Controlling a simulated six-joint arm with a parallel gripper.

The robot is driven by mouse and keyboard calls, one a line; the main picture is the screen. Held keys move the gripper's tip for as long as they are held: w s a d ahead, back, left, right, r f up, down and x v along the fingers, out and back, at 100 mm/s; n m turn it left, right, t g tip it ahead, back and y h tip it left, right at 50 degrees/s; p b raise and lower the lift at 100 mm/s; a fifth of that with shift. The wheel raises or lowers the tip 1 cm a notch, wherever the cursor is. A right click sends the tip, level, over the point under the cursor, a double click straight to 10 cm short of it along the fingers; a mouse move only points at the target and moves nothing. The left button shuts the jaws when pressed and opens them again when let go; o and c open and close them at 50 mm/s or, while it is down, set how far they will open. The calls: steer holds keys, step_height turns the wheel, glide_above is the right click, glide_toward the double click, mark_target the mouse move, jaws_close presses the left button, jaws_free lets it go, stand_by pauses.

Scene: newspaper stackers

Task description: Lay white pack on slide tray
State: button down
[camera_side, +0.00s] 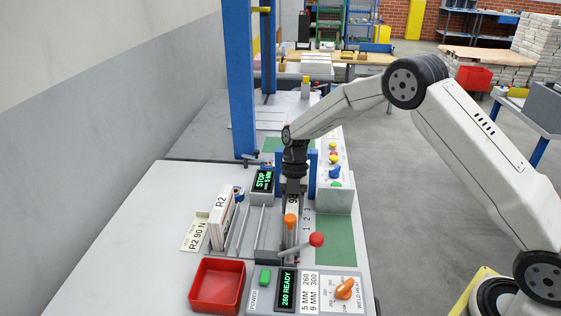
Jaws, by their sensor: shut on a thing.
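My gripper (293,188) points down at the middle of the grey bench, beside the blue frame. It is shut on a narrow pale piece (292,204) with a dark mark like a 9. My wrist hides its upper part, so I cannot tell its full shape or whether it rests on anything. A white upright block marked R2 (219,220) stands to the left, apart from my gripper. Between them are pale parallel rails (246,232) on the bench, which look like the slide tray; I cannot be sure.
A red bin (217,285) and a control panel with a green 260 READY display (287,289) are in front. A red-knobbed lever (316,240) rises close below my gripper. A STOP 5 MM display (263,182) stands left of it. The bench's left side is clear.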

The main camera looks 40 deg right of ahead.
steer(key=shift+f, duration=0.4)
steer(key=shift+c, duration=1)
jaws_free()
steer(key=shift+r, duration=0.1)
steer(key=shift+r, duration=0.5)
step_height(320, 180, up, 2)
steer(key=s+r, duration=0.9)
steer(key=s, duration=0.5)
steer(key=shift+d+r, duration=0.4)
